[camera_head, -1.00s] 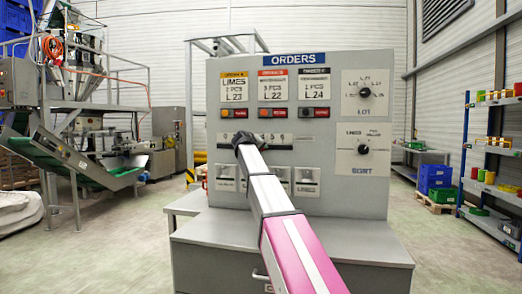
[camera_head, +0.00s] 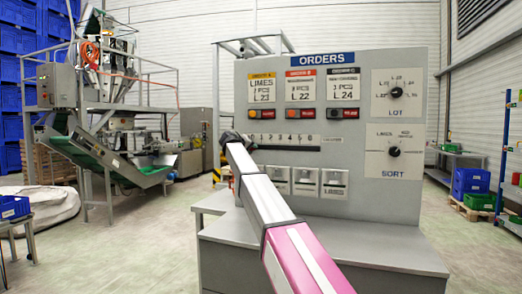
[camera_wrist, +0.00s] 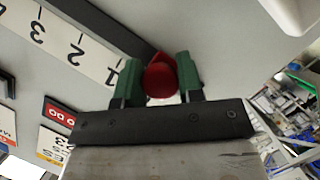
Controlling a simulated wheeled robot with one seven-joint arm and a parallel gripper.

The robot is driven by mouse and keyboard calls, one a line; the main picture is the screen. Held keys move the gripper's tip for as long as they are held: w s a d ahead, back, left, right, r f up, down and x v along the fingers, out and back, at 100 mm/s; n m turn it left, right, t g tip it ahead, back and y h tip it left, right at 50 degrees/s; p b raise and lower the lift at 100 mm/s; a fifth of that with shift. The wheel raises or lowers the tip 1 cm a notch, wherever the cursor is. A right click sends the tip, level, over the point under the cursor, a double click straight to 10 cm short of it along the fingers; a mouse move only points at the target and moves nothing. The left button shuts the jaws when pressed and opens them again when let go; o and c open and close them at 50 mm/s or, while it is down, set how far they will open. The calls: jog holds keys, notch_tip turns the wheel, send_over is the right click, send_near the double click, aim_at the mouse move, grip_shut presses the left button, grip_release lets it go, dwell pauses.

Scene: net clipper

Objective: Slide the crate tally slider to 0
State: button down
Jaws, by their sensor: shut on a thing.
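The crate tally slider has a red knob (camera_wrist: 160,80), seen in the wrist view between the two green fingers of my gripper (camera_wrist: 159,82). The gripper is shut on this knob. The pale number scale (camera_wrist: 62,42) beside it shows 3, 2 and 1, and the knob sits past the 1, at the low end. No 0 is readable there. In the head view my gripper (camera_head: 232,138) is at the left end of the scale (camera_head: 285,141), where 1 upward show to its right. My gripper hides the knob and the scale's left end in that view.
The grey ORDERS panel (camera_head: 360,165) also carries a LOT dial (camera_head: 396,92), a SORT dial (camera_head: 393,151), and order cards with buttons above the scale. Small label boxes (camera_head: 305,182) sit below it. A grey base cabinet (camera_head: 330,240) stands under my arm.

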jog(key=shift+w+a, duration=0.25)
jog(key=shift+a, duration=0.2)
jog(key=c, duration=0.8)
grip_release()
jog(key=shift+a, duration=0.1)
jog(key=shift+o, duration=0.2)
jog(key=v, duration=1)
jog(key=shift+s+a, duration=0.2)
jog(key=shift+s, duration=0.1)
jog(key=shift+r, duration=0.15)
